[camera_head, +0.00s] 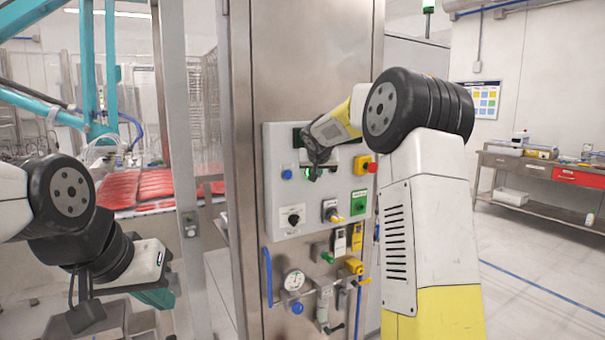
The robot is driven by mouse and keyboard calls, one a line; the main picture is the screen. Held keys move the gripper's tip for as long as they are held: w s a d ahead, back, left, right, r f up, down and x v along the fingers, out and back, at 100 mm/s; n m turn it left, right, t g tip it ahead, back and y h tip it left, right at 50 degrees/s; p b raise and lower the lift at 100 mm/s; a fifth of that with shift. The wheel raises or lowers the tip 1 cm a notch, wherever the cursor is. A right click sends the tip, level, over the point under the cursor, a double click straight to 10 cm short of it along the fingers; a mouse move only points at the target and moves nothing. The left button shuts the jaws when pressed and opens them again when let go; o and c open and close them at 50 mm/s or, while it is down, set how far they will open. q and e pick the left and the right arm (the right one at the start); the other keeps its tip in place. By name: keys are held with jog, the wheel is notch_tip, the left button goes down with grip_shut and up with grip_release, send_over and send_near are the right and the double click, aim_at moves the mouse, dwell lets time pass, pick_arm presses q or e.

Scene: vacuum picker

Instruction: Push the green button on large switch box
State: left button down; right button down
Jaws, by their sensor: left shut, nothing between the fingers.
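The large switch box (275,205) is a grey panel on a steel cabinet column. My right arm reaches across it, and its dark right gripper (314,170) is in front of the upper middle of the box. A small green spot (306,175), which may be the green button, shows at the fingertips and is partly hidden. I cannot tell whether they touch, or whether the fingers are open or shut. A green plate (358,202) sits lower right on the box. My left gripper (95,313) is low at the left, shut and empty, well away from the box.
The box also carries a blue button (287,174), a red emergency knob (373,167) and a black rotary knob (293,218). Below it are a gauge (294,280) and valves. A workbench (545,170) stands at the right, with open floor before it.

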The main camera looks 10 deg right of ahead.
jog(key=shift+s, duration=0.2)
jog(key=shift+d, duration=0.1)
jog(key=shift+s+d, duration=0.3)
jog(key=shift+s, duration=0.5)
jog(key=shift+s+d, duration=0.25)
jog(key=shift+s, duration=0.5)
jog(key=shift+s+d, duration=0.3)
jog(key=shift+s, duration=0.5)
jog(key=s+a+g+y, duration=0.1)
jog(key=s+a+g, duration=0.1)
jog(key=s, duration=1.9)
jog(key=s+a+f+n+g+y, duration=0.1)
jog(key=s+a+f, duration=0.2)
jog(key=s, duration=0.7)
jog(key=s+a+f+n+g+y, duration=0.1)
jog(key=s+a+f+y, duration=0.1)
jog(key=s, duration=0.9)
notch_tip(320, 180, down, 2)
jog(key=shift+a+f+n, duration=0.1)
jog(key=shift+a+n, duration=0.2)
jog(key=shift+a, duration=0.3)
